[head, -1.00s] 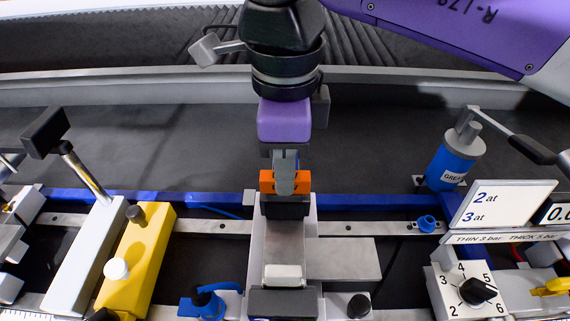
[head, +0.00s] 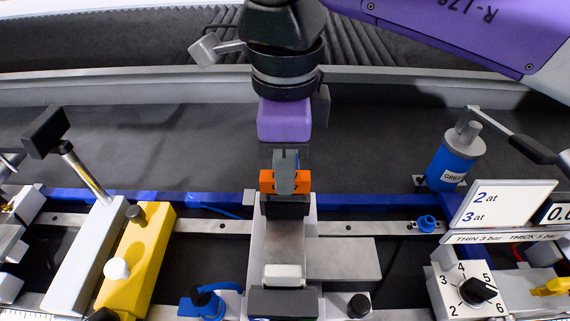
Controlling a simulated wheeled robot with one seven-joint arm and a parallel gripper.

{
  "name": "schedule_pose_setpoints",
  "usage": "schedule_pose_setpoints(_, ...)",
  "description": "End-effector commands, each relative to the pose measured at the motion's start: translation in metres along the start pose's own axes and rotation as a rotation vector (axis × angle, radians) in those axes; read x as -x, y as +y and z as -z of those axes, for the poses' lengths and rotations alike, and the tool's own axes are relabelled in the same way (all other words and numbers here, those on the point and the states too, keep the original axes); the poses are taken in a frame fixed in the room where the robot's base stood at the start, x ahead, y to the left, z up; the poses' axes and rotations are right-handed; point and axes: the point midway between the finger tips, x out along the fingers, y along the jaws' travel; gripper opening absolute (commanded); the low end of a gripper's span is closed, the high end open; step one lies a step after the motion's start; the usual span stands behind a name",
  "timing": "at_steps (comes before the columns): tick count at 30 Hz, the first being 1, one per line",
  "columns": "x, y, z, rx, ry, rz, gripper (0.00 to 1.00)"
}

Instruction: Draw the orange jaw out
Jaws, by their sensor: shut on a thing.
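The orange jaw (head: 266,182) is a small block at the back end of the grey vise-like fixture (head: 285,240), just above a black block (head: 285,207). My gripper (head: 285,184) points down at it from above, its grey fingers shut on the orange jaw. The near finger covers the middle of the jaw, so orange shows on both sides. Whether the jaw still touches the black block beneath cannot be told.
A yellow block (head: 138,262) with a white knob and a white lever block stand at left. A blue grease canister (head: 452,160), a sign (head: 500,207) and a numbered dial box (head: 470,290) stand at right. A blue rail runs behind the fixture. The dark bed behind is clear.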

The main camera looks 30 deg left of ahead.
Motion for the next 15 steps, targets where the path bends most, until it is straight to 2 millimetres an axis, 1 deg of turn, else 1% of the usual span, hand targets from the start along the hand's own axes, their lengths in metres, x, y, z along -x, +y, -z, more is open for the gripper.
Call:
schedule_pose_setpoints(4, 0.0003, 0.0004, -0.0003, 0.001, 0.000, -0.001, 0.00)
schedule_pose_setpoints(5, 0.0008, 0.0003, -0.0004, 0.001, -0.001, 0.000, 0.18)
schedule_pose_setpoints(7, 0.0007, 0.0003, -0.0004, 0.001, -0.001, 0.000, 0.04)
schedule_pose_setpoints(8, 0.0007, 0.0003, -0.0004, 0.001, -0.001, 0.000, 0.00)
schedule_pose_setpoints(15, 0.0011, 0.0003, -0.0004, 0.001, -0.001, 0.000, 0.00)
